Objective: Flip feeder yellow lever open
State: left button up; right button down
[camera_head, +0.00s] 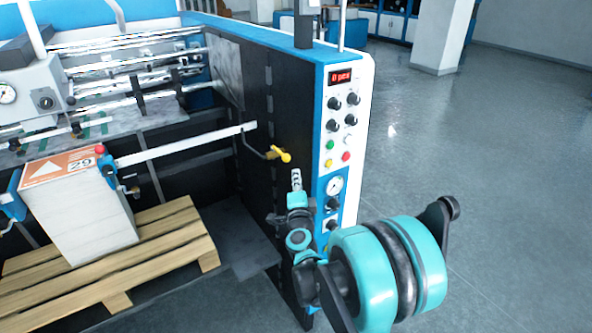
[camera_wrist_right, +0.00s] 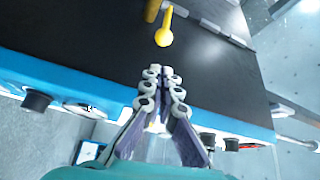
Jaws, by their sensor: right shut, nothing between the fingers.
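The yellow lever (camera_head: 280,154) sticks out from the dark inner side of the feeder's end panel in the head view. It also shows in the right wrist view (camera_wrist_right: 164,27), beyond my fingertips. My right gripper (camera_head: 296,180) is just below the lever in the head picture, with its fingers pointing up toward it. In the right wrist view the fingertips (camera_wrist_right: 161,72) are close together and empty, and a gap separates them from the lever. My left gripper is not in view.
The blue and white control panel (camera_head: 341,130) with knobs and a red display stands right beside my right gripper. A paper stack (camera_head: 85,215) sits on a wooden pallet (camera_head: 165,238) at the left. The floor at the right is clear.

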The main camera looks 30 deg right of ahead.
aim_at(280, 153)
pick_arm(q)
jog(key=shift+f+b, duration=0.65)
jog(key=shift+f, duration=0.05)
pick_arm(e)
jog(key=x, duration=0.9)
jog(key=shift+a, duration=0.2)
